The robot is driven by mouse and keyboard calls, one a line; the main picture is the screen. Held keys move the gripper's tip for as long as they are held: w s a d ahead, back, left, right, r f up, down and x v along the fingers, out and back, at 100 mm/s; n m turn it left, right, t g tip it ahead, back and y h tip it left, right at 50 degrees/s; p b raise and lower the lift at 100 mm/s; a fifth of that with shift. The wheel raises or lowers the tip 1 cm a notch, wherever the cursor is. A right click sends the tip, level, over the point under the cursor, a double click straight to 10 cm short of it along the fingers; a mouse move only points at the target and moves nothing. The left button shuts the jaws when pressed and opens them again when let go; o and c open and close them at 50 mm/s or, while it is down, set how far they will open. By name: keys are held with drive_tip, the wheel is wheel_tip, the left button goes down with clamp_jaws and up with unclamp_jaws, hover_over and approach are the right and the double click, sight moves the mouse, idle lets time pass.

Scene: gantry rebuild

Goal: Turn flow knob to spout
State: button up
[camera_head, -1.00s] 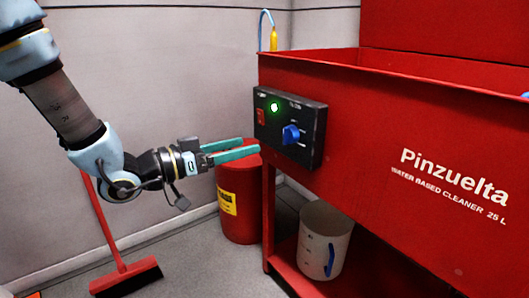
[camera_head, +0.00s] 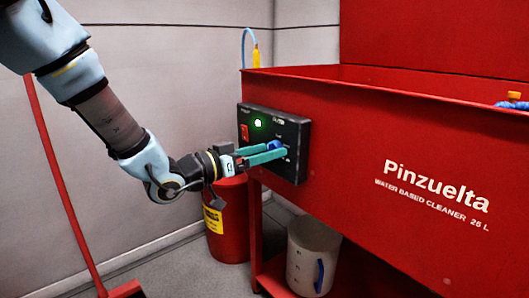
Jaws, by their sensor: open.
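The blue flow knob (camera_head: 274,145) sits on the black control panel (camera_head: 295,166) on the front of the red washer (camera_head: 355,190). The panel also has a lit green lamp (camera_head: 258,123) and a red switch (camera_head: 244,132). My gripper (camera_head: 279,152) is open, with its green fingers reaching from the left to the knob. The fingers partly hide the knob. I cannot tell whether they touch it, or which mark the knob points to.
A red drum (camera_head: 229,225) with a yellow label stands below my gripper. A grey bucket (camera_head: 313,250) with a blue handle stands under the washer. A red broom (camera_head: 62,180) leans at the left. A blue tube with a yellow nozzle (camera_head: 256,56) rises behind the basin.

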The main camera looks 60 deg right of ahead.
clamp_jaws()
idle(0.6)
drive_tip(key=shift+s+m+t+b, duration=0.1)
drive_tip(key=shift+m+t+b, duration=0.15)
drive_tip(key=shift+m+b, duration=2.4)
drive_tip(key=shift+s+m+t+b, duration=0.1)
drive_tip(key=shift+m+t+b, duration=0.15)
drive_tip(key=shift+m+b, duration=2.35)
drive_tip(key=shift+m, duration=0.55)
drive_tip(key=shift+p, duration=0.3)
